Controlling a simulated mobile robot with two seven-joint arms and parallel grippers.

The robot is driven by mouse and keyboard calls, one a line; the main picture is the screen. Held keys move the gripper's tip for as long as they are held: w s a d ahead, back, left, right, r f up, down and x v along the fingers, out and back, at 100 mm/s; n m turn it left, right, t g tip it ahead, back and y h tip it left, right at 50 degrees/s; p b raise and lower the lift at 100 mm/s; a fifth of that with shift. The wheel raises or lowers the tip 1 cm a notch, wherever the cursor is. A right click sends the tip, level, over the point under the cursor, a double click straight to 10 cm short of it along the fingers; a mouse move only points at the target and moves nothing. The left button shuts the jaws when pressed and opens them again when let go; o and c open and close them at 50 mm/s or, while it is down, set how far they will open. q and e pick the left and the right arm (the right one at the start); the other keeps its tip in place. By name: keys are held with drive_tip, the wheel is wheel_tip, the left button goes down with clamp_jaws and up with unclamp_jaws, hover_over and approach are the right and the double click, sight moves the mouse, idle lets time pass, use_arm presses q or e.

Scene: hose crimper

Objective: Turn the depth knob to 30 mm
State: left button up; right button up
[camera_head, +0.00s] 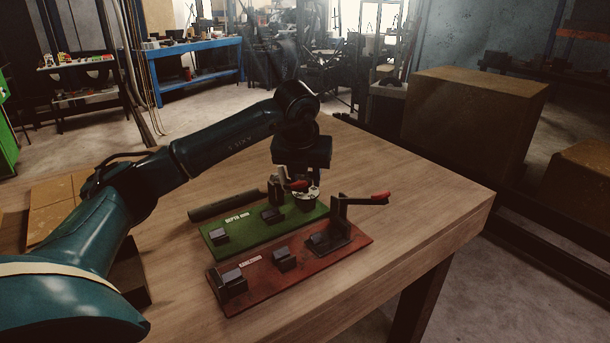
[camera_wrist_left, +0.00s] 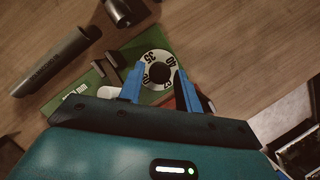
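The depth knob, a black centre on a white numbered dial (camera_head: 306,199), sits at the far right end of the green board (camera_head: 242,233). My left gripper (camera_head: 301,184) is over the dial, pointing down. Its blue fingers (camera_wrist_left: 160,72) stand apart on either side of the dial's near part, with a gap to the black centre. I cannot tell how far above the dial they are. My right gripper is not in view.
A red board (camera_head: 262,297) with black blocks and a red-handled lever (camera_head: 375,198) lies in front of the green board. A dark hose (camera_head: 222,209) lies behind the green board. The wooden table (camera_head: 420,215) is clear to the right.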

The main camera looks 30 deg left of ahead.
use_arm(q)
drive_tip(key=v, duration=1.3)
drive_tip(key=shift+b, duration=0.35)
drive_tip(key=shift+r, duration=0.15)
